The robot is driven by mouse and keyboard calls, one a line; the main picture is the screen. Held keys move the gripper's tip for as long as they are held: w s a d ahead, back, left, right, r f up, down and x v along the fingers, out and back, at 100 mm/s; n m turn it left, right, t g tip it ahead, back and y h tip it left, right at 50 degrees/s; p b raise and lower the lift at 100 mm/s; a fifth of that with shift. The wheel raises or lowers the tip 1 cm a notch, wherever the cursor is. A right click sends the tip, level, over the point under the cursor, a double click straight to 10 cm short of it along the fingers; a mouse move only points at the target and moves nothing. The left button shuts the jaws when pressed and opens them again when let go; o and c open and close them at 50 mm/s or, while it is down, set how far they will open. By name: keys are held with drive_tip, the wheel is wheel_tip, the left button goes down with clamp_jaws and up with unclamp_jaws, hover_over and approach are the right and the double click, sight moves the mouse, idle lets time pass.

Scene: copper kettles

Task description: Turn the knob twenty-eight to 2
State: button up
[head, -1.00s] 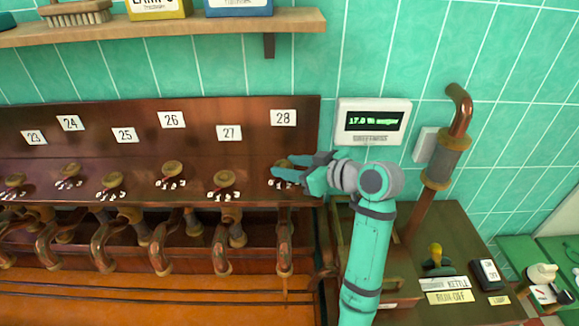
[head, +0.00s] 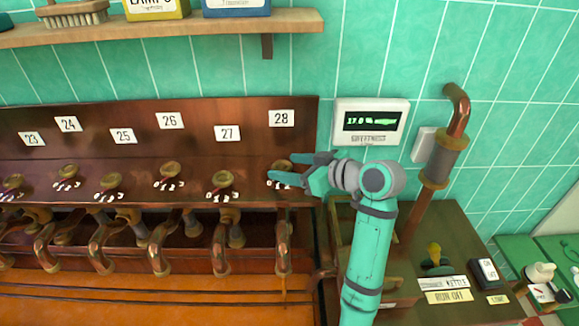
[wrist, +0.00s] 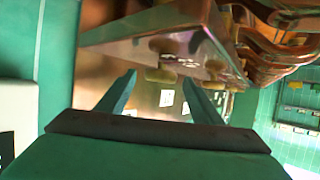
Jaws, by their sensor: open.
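The brass knob twenty-eight (head: 283,166) sits on the copper-brown panel below the white label 28 (head: 281,118). My gripper (head: 281,167) is open and comes in from the right, with its two teal fingers spread on either side of the knob. I cannot tell whether they touch it. The knob's number scale is partly hidden by the lower finger, so its setting cannot be read. In the wrist view, a brass knob (wrist: 160,75) shows between the open fingers, ahead of their tips.
Knob 27 (head: 223,179) and several similar knobs continue to the left, with curved copper spouts below. A shelf (head: 150,32) juts out above. A display box (head: 370,121) hangs on the tiled wall right of the panel, near a copper pipe (head: 440,160).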

drive_tip(key=v, duration=1)
drive_tip(key=shift+d, duration=0.1)
drive_tip(key=shift+s+r, duration=0.1)
drive_tip(key=shift+s, duration=0.1)
drive_tip(key=shift+d, duration=0.1)
